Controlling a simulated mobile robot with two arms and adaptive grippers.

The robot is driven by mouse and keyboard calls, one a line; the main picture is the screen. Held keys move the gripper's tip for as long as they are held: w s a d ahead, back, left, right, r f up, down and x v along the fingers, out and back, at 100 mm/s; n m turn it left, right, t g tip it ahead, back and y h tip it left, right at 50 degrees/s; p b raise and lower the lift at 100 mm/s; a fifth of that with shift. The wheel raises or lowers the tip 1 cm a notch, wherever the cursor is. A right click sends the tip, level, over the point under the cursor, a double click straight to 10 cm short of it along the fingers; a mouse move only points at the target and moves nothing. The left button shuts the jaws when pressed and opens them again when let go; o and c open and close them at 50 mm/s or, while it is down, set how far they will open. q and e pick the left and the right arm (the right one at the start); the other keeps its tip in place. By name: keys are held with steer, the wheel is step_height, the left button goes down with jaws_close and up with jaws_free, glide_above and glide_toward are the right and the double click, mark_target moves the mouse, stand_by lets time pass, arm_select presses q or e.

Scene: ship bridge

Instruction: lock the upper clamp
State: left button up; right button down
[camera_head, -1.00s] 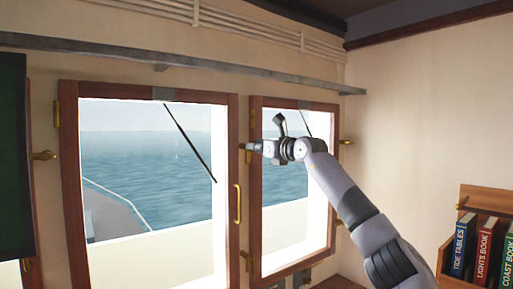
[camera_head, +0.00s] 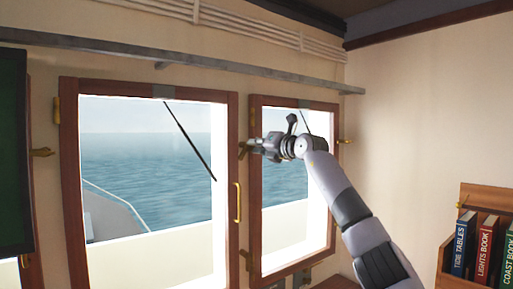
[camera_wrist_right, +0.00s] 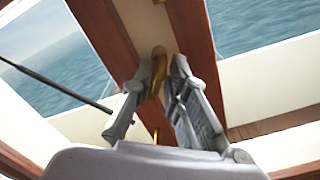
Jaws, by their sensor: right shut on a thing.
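The upper clamp (camera_head: 242,151) is a small brass lever on the post between the two windows, at the left edge of the right window's frame. My right gripper (camera_head: 249,147) reaches it from the right. In the right wrist view the clamp's brass handle (camera_wrist_right: 158,70) stands between the two fingers of the right gripper (camera_wrist_right: 163,75), which are shut on it. The fingers partly hide the handle, and its exact angle is hard to tell. My left gripper is not in view.
The right window's frame (camera_head: 256,210) is close beside the gripper. A brass pull handle (camera_head: 238,203) and a lower clamp (camera_head: 247,258) are below. A rail (camera_head: 180,62) runs above the windows. A book rack (camera_head: 482,196) stands at the lower right.

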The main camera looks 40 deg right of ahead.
steer(key=m+b, duration=0.1)
steer(key=m, duration=1)
steer(key=shift+d+f, duration=0.1)
steer(key=shift+f, duration=0.05)
stand_by(0.3)
steer(key=c, duration=1.6)
jaws_free()
steer(key=shift+s, duration=0.1)
steer(key=s+a, duration=0.1)
steer(key=s, duration=1.1)
steer(key=shift+a, duration=0.15)
